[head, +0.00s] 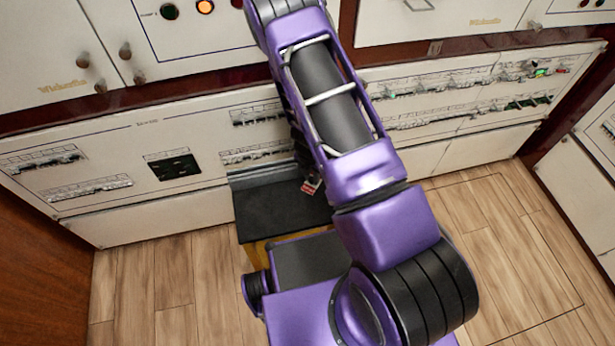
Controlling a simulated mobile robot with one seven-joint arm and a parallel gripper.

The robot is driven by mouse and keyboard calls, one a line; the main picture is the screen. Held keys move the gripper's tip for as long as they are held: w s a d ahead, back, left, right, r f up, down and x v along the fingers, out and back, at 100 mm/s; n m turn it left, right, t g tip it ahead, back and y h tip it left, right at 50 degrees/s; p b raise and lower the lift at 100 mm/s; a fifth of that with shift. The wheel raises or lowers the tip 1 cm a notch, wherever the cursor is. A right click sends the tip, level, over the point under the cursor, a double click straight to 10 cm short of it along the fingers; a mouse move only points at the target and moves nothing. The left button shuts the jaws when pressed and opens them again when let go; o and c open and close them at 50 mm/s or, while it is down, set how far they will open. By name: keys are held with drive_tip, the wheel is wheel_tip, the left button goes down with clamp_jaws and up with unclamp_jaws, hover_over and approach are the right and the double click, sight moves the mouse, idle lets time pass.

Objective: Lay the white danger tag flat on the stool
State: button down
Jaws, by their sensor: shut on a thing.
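The danger tag (311,187) shows as a small white piece with red on it, near the middle of the head view. My gripper (305,178) is a dark shape just above it, mostly hidden behind my purple arm, and is shut on the tag. The stool (268,210) has a black top and a yellowish body below, and stands against the lower panels. The tag appears over the back right part of the stool top. I cannot tell whether it touches the top.
White cabinet panels with breaker rows (88,188) run behind the stool. Wooden floor (165,285) is clear left of the stool. My arm covers the stool's right side.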

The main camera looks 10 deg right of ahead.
sight(308, 186)
drive_tip(key=shift+s+a+f+g+y, duration=0.1)
drive_tip(key=shift+s+a+g+y, duration=0.1)
drive_tip(key=shift+a, duration=0.2)
drive_tip(key=shift+s+a+f+g+y, duration=0.1)
drive_tip(key=shift+a+g+y, duration=0.1)
drive_tip(key=shift+a, duration=0.15)
drive_tip(key=shift+r, duration=0.15)
drive_tip(key=shift+f+b, duration=2.65)
drive_tip(key=shift+f, duration=1.65)
drive_tip(key=shift+f+b, duration=0.35)
drive_tip(key=shift+f, duration=0.25)
drive_tip(key=c, duration=0.6)
unclamp_jaws()
drive_tip(key=shift+c, duration=0.2)
wheel_tip(308, 186, up, 18)
drive_tip(key=p, duration=0.4)
drive_tip(key=shift+f, duration=0.25)
